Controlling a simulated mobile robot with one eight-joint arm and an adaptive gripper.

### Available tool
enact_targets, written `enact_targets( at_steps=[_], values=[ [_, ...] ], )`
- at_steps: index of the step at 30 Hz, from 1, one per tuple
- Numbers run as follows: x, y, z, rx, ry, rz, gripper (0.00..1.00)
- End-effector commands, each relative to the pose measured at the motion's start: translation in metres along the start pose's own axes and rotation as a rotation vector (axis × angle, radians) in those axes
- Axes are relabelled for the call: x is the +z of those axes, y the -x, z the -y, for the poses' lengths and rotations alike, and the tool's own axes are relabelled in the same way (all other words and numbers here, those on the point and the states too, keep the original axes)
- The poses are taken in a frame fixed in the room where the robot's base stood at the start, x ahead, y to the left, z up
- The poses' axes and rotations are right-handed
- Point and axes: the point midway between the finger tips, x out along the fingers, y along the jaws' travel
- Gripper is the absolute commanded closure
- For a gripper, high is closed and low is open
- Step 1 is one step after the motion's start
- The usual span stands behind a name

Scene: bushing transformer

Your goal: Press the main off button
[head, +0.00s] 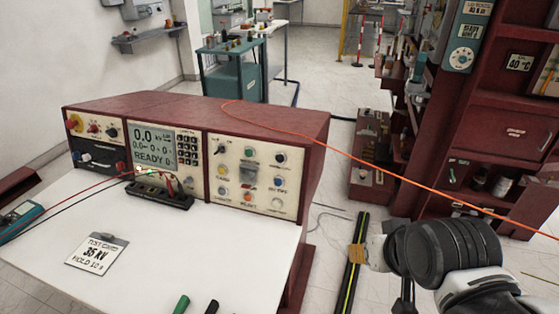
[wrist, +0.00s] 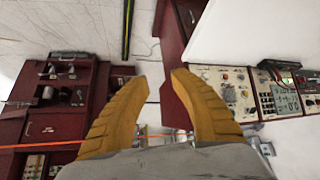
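The dark red control console (head: 200,115) stands on a white table in the head view. Its right panel (head: 246,178) carries several knobs and coloured buttons, including a red-orange button (head: 247,197) near the lower middle. The left panel (head: 93,130) has red and yellow controls. The labels are too small to tell which one is the main off button. My gripper (head: 357,257) is to the right of the console, above the floor and apart from it. In the wrist view my gripper (wrist: 157,82) has its two yellow fingers spread with nothing between them; the console panel (wrist: 232,92) shows sideways at right.
The white table (head: 150,255) holds a test card (head: 97,252), a black terminal block (head: 160,195) and a blue meter (head: 20,220). An orange cable (head: 400,178) runs from the console top across to the right. A dark red cabinet (head: 505,120) stands at right.

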Motion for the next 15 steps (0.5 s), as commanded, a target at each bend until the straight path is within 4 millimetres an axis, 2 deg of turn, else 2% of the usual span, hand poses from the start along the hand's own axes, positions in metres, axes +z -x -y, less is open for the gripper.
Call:
enact_targets(
  at_steps=[1,3,15],
  values=[
    [0.0,0.0,0.0,0.0,0.0,0.0,0.85],
    [0.0,0.0,0.0,0.0,0.0,0.0,1.0],
    [0.0,0.0,0.0,0.0,0.0,0.0,1.0]
  ],
)
